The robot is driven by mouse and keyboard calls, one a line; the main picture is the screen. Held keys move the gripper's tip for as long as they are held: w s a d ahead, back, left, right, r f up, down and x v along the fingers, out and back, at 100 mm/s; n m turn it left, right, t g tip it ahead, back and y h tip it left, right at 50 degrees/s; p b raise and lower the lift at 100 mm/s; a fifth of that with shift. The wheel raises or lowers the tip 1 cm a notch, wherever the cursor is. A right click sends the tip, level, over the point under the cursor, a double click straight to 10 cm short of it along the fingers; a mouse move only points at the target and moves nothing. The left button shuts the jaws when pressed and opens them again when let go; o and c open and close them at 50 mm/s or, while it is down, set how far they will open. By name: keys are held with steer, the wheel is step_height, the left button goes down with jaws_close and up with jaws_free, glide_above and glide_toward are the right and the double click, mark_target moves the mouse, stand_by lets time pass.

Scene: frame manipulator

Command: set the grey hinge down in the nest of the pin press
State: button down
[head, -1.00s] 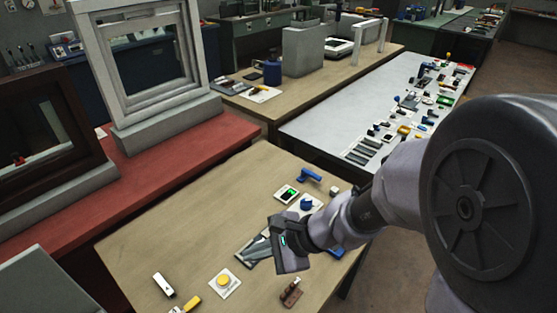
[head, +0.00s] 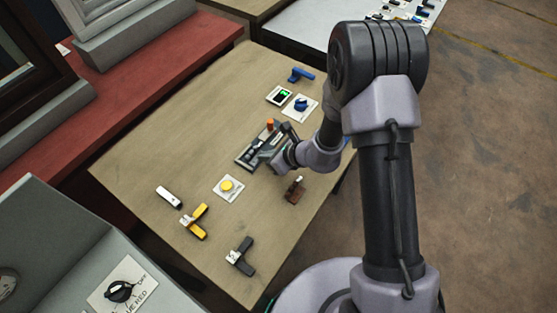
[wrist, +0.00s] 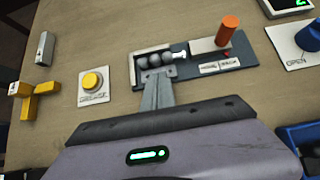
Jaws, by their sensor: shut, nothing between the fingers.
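The pin press (head: 245,158) lies on the wooden table, a dark base with an orange handle (wrist: 229,29). Its nest (wrist: 138,76) is a light-walled recess at the left end in the wrist view. Dark rounded lumps sit in a row inside it, beside a pale pin; I cannot tell what they belong to. My gripper (head: 264,155) is low over the press. In the wrist view its fingers (wrist: 157,80) are together and empty, tips at the nest's near edge. A dark grey, L-shaped hinge (head: 240,257) lies on the table near the front, apart from my gripper.
A yellow hinge (head: 196,221), a white bar (head: 169,197) and a yellow button plate (head: 228,187) lie left of the press. A brown piece (head: 295,190) lies close to my gripper. A blue knob plate (head: 300,107) stands behind. The table's left part is clear.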

mark_target(254, 152)
steer(key=shift+w+a, duration=0.4)
steer(key=shift+a, duration=0.35)
steer(key=shift+w+a+b, duration=0.35)
steer(key=shift+w+a, duration=0.1)
steer(key=shift+a, duration=0.35)
steer(key=shift+d, duration=0.1)
